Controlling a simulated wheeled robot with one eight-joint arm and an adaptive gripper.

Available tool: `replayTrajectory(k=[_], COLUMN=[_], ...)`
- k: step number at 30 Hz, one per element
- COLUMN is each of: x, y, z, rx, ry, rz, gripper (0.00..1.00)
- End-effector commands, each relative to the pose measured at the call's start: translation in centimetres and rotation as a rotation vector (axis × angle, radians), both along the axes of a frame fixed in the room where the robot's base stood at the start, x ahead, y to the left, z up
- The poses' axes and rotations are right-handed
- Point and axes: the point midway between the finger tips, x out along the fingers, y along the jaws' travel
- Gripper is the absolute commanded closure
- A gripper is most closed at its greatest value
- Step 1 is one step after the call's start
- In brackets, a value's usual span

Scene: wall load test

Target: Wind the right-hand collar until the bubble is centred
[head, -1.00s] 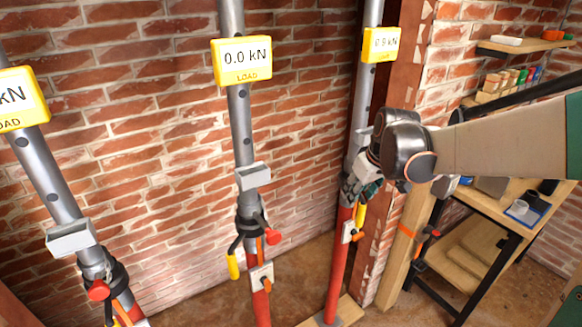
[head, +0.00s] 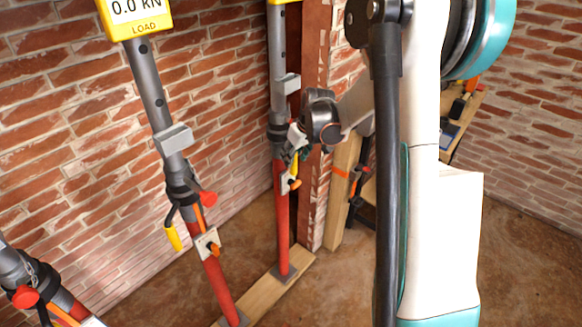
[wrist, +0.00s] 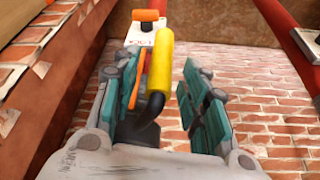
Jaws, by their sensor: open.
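The right-hand prop has a grey upper tube and a red lower tube (head: 282,225), with a dark collar (head: 278,132) between them. A yellow-gripped handle (head: 295,163) hangs at the collar; in the wrist view its yellow grip (wrist: 158,65) on a dark bent stem lies between my fingers. My gripper (head: 297,145) is at this collar. In the wrist view my gripper (wrist: 165,100) is open, its teal-padded fingers on either side of the handle, with a gap at the right finger. A white plate with an orange knob (wrist: 147,15) sits beyond the grip. No bubble is readable.
The middle prop (head: 220,285) and a left prop (head: 50,295) have similar collars and handles. The middle load display (head: 138,15) reads 0.0 kN. A timber post (head: 342,190) and brick pier stand close right of my gripper. A wooden board (head: 297,262) lies under the props.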

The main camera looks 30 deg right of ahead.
Motion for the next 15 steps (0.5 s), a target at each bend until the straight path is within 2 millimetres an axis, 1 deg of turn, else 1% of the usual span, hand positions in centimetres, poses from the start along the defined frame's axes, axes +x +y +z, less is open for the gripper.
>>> replayTrajectory(k=[1, 6, 10, 15], x=[0.4, 1.4, 1.8, 2.0], y=[0.0, 0.1, 0.2, 0.2], z=[-1.2, -3.4, -4.4, -4.9], rx=[0.000, 0.000, 0.000, 0.000], ry=[0.000, 0.000, 0.000, 0.000], rz=[0.001, 0.000, -0.001, -0.001], gripper=[0.59, 0.59, 0.59, 0.59])
